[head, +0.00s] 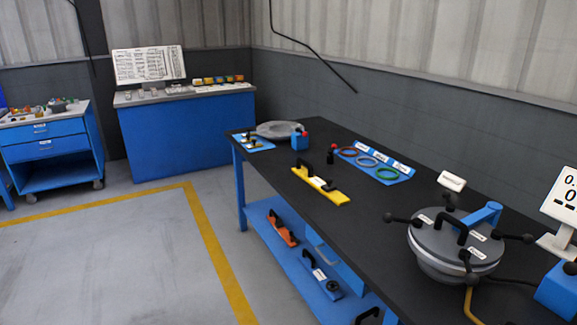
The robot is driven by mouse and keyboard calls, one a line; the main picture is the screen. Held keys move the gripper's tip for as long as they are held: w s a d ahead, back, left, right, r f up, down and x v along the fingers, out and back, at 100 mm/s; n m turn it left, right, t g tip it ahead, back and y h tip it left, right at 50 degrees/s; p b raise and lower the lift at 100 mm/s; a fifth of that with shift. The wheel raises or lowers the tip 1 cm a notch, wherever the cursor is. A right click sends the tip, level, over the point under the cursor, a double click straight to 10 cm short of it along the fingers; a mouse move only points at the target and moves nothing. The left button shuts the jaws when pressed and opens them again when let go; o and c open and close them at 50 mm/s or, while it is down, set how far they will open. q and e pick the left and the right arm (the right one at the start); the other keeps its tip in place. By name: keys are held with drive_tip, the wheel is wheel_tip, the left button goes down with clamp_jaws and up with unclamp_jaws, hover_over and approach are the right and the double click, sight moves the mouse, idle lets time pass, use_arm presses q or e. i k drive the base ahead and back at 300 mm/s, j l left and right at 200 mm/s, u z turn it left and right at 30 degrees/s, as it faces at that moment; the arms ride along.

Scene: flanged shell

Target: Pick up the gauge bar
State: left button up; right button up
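A yellow bar (338,196) with black upright parts and a small white label lies flat near the front edge of the dark workbench top (355,225). It looks like the gauge bar, but its label is too small to read. It is left of the flanged shell (450,242) and in front of the coloured rings. Nothing touches it from above. Neither of my grippers shows in the head view.
The grey shell has black knobs and a blue bracket. A display (563,198) stands at far right. A blue tray (385,166) holds coloured rings. An orange tool (284,231) lies on the lower shelf (261,208). Open floor (110,255) lies left of the bench.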

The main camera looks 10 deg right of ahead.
sight(340, 200)
drive_tip(key=i, duration=1.45)
drive_tip(key=i+z, duration=0.25)
drive_tip(key=i, duration=0.2)
drive_tip(key=i+j+z, duration=0.25)
drive_tip(key=i, duration=0.15)
drive_tip(key=i+j+z, duration=0.3)
drive_tip(key=i, duration=0.15)
drive_tip(key=l, duration=0.1)
